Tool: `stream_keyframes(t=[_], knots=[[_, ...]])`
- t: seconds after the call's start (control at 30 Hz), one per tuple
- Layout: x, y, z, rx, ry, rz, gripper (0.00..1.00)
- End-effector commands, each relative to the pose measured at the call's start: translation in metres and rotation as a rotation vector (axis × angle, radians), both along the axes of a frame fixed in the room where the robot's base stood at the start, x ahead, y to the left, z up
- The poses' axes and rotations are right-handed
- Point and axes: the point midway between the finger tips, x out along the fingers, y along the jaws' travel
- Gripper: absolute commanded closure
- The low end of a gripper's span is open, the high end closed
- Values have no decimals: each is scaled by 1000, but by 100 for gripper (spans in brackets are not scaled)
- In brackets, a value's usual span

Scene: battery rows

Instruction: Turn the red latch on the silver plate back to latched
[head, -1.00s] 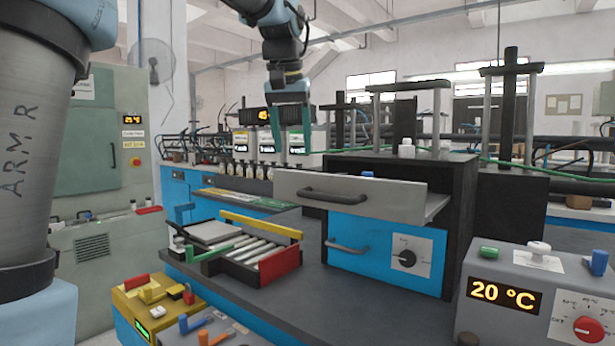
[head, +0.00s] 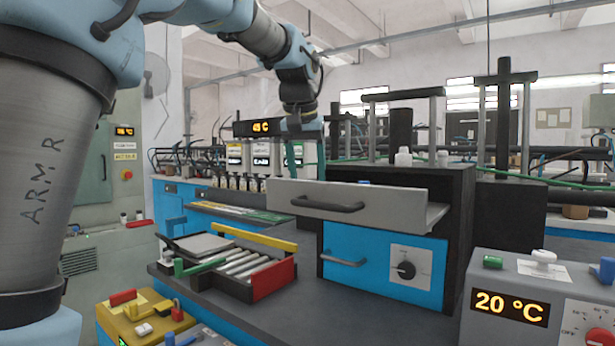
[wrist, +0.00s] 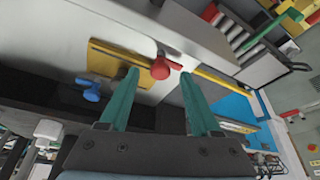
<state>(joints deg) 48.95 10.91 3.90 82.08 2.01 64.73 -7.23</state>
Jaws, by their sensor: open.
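In the wrist view a small red latch (wrist: 161,68) with a rounded end and a short arm shows between the fingertips. It is beside a tan-yellow panel (wrist: 108,62) and a pale silver surface (wrist: 50,30); which one it is fixed to is hard to tell. My gripper (wrist: 159,76) is open, with a green finger on either side of the latch and no clear contact. In the head view my gripper (head: 305,152) points down behind the grey drawer front (head: 350,203), which hides the latch there.
A blue knob (wrist: 90,92) is left of the fingers in the wrist view. In the head view, a roller tray (head: 245,262) with green, yellow and red bars is left of the blue drawer cabinet (head: 362,267). A grey box (head: 530,285) reads 20 °C.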

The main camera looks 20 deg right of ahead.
Motion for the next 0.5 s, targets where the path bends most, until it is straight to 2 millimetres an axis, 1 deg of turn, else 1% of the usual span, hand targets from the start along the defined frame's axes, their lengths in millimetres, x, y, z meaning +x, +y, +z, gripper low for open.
stream_keyframes(t=[0.1, 0.37, 0.4, 0.5], knots=[[2, -1, -6, 0, 0, 0, 36], [2, -2, -7, -1, -1, 0, 36], [2, -2, -7, -1, -1, 0, 37], [2, -2, -7, -1, -1, 0, 48]])
